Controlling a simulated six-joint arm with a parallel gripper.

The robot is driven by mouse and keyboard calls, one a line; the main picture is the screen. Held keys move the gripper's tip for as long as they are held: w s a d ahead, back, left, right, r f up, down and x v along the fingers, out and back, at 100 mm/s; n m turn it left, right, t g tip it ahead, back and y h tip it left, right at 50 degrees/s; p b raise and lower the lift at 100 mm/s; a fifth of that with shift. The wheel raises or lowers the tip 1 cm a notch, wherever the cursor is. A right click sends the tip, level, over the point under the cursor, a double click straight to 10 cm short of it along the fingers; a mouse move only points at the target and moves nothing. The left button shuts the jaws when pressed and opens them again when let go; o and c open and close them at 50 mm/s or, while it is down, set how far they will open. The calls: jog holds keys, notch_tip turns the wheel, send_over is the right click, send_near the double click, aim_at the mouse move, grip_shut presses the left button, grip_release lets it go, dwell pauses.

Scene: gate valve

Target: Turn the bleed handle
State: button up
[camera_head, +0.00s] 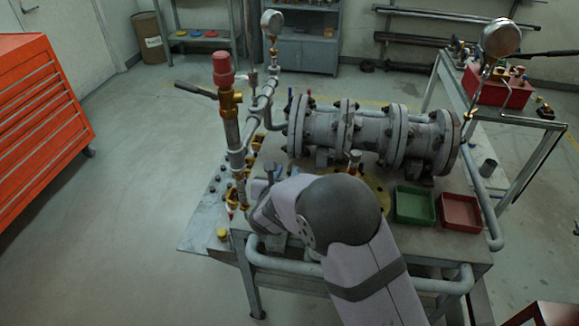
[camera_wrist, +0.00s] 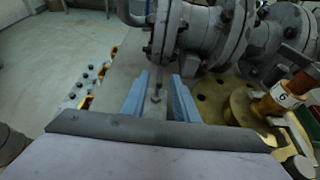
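My gripper (camera_wrist: 159,82) shows in the wrist view as two blue-grey fingers standing apart. A thin grey stem with a small nut-like end (camera_wrist: 156,97) shows in the gap between them; I cannot tell whether it is the bleed handle or whether a finger touches it. In the head view my arm reaches over the bench's near left part, and its own links largely hide the fingers. No part is clearly marked as the bleed handle. A dark lever (camera_head: 195,90) sticks out left from the red-capped upright pipe (camera_head: 224,75).
The flanged grey valve body (camera_head: 365,135) lies behind my gripper. A brass flange (camera_wrist: 248,118) and an orange-brown cylinder tagged 6 (camera_wrist: 283,97) stand to its right in the wrist view. Green (camera_head: 415,205) and red (camera_head: 461,213) trays sit on the bench's right. Floor to the left is clear.

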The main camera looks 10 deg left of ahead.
aim_at(289, 168)
jog(key=shift+p+x, duration=0.5)
jog(key=shift+x, duration=1.85)
grip_shut()
